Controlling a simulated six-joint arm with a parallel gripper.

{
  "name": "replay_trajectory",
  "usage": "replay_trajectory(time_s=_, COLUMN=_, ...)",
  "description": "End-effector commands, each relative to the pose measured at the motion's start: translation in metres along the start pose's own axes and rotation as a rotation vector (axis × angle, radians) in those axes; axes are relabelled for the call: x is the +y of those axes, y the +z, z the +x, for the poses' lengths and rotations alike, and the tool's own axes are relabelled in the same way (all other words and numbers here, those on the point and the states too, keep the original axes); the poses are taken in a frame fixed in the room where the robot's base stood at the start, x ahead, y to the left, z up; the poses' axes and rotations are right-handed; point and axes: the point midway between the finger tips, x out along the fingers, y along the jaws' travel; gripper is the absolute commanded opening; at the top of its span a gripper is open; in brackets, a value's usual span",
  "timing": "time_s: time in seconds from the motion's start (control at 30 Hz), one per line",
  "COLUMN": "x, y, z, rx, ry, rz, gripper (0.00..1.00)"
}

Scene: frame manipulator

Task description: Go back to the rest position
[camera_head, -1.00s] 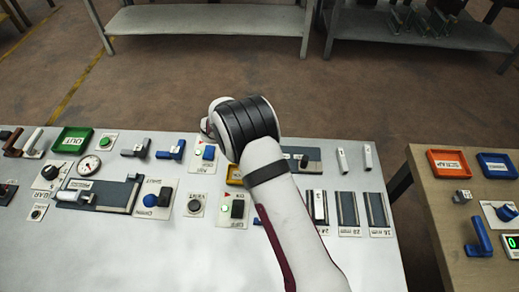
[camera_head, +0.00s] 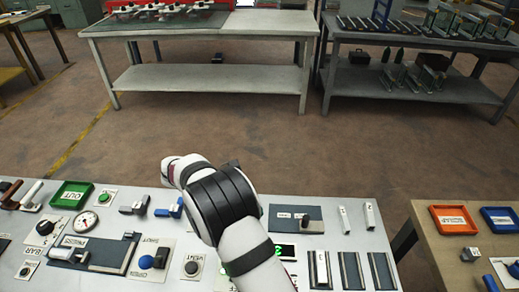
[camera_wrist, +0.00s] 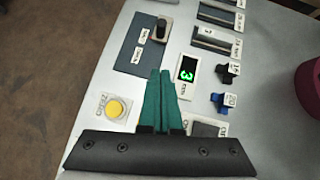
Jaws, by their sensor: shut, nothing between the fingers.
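My gripper shows in the wrist view with its two teal fingers (camera_wrist: 159,100) together and nothing between them. It is above the panel table, with the fingers pointing toward a green digit display (camera_wrist: 187,69) and a dark plate with a black handle (camera_wrist: 158,33). In the head view my white arm with black bands reaches over the panel table (camera_head: 150,277) from the lower right. The fingers are hidden behind the arm there.
A yellow button (camera_wrist: 115,107) is left of the fingers in the wrist view. The panel carries a green tray (camera_head: 72,194), a gauge (camera_head: 83,222), and several switches and slotted blocks. A wooden table (camera_head: 440,270) with an orange tray (camera_head: 453,219) and a blue tray (camera_head: 500,217) stands at right.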

Motion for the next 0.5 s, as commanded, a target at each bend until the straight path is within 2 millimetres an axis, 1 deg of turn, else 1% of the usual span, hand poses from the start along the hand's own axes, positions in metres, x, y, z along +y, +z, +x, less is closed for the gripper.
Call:
replay_trajectory(time_s=0.07, x=-0.004, y=0.01, z=-0.002, rx=0.019, ry=-0.016, rz=0.045, gripper=0.0)
replay_trajectory(time_s=0.13, x=-0.021, y=0.039, z=-0.005, rx=0.077, ry=-0.072, rz=0.191, gripper=0.0)
replay_trajectory(time_s=0.17, x=-0.034, y=0.057, z=-0.007, rx=0.112, ry=-0.111, rz=0.289, gripper=0.0)
replay_trajectory(time_s=0.2, x=-0.056, y=0.081, z=-0.011, rx=0.166, ry=-0.175, rz=0.447, gripper=0.0)
replay_trajectory(time_s=0.23, x=-0.077, y=0.099, z=-0.013, rx=0.207, ry=-0.233, rz=0.578, gripper=0.0)
replay_trajectory(time_s=0.27, x=-0.099, y=0.114, z=-0.016, rx=0.247, ry=-0.292, rz=0.715, gripper=0.0)
replay_trajectory(time_s=0.3, x=-0.129, y=0.13, z=-0.02, rx=0.296, ry=-0.376, rz=0.896, gripper=0.0)
replay_trajectory(time_s=0.33, x=-0.152, y=0.139, z=-0.023, rx=0.329, ry=-0.439, rz=1.03, gripper=0.0)
replay_trajectory(time_s=0.37, x=-0.175, y=0.145, z=-0.026, rx=0.358, ry=-0.505, rz=1.163, gripper=0.0)
replay_trajectory(time_s=0.4, x=-0.203, y=0.148, z=-0.03, rx=0.393, ry=-0.59, rz=1.331, gripper=0.0)
replay_trajectory(time_s=0.47, x=-0.24, y=0.146, z=-0.036, rx=0.435, ry=-0.714, rz=1.557, gripper=0.0)
replay_trajectory(time_s=0.5, x=-0.259, y=0.142, z=-0.04, rx=0.457, ry=-0.791, rz=1.686, gripper=0.0)
